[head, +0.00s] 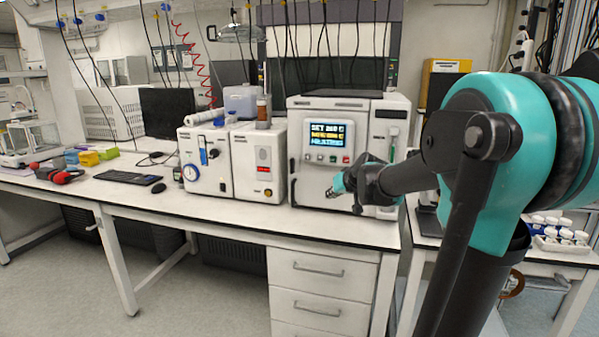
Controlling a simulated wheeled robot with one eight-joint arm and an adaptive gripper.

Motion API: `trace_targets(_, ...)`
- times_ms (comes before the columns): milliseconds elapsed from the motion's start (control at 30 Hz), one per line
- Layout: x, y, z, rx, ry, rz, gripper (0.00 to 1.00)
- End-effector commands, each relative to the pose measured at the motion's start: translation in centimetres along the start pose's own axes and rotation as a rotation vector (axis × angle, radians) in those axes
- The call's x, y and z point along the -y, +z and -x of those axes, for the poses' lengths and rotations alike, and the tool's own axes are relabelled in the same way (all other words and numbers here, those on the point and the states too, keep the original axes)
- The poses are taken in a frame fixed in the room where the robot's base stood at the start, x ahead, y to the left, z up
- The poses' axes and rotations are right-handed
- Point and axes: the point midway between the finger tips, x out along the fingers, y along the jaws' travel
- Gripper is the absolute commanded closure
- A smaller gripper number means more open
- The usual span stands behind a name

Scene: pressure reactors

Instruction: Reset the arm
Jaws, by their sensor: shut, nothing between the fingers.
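My arm reaches in from the right of the head view, with a large teal and black joint close to the camera. My gripper (333,191) is small in the picture, in front of the lower front of a white reactor unit (306,170) with a lit screen. Its fingers point left and look shut with nothing in them. I cannot tell whether it touches the unit. The arm hides part of the unit's right side.
Two smaller white units (207,182) stand left of the reactor on the white bench (230,218). White-capped bottles (562,233) stand in a tray at the right. Cables hang above the bench.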

Motion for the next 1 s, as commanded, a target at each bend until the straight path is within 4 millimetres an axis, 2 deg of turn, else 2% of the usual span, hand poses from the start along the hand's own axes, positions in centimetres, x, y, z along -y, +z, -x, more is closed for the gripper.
trace_targets(33,0.3,3.6,0.7,0.047,0.01,0.001,1.0)
trace_targets(300,-0.3,21.9,5.2,0.304,0.121,-0.023,1.0)
trace_targets(400,-0.8,27.7,7.2,0.383,0.175,-0.038,1.0)
trace_targets(500,-1.5,32.2,8.9,0.441,0.225,-0.05,1.0)
trace_targets(600,-1.9,35.2,10.1,0.48,0.261,-0.06,1.0)
trace_targets(700,-2.2,36.6,10.7,0.498,0.28,-0.066,1.0)
trace_targets(1000,-2.3,36.9,10.9,0.503,0.286,-0.067,1.0)
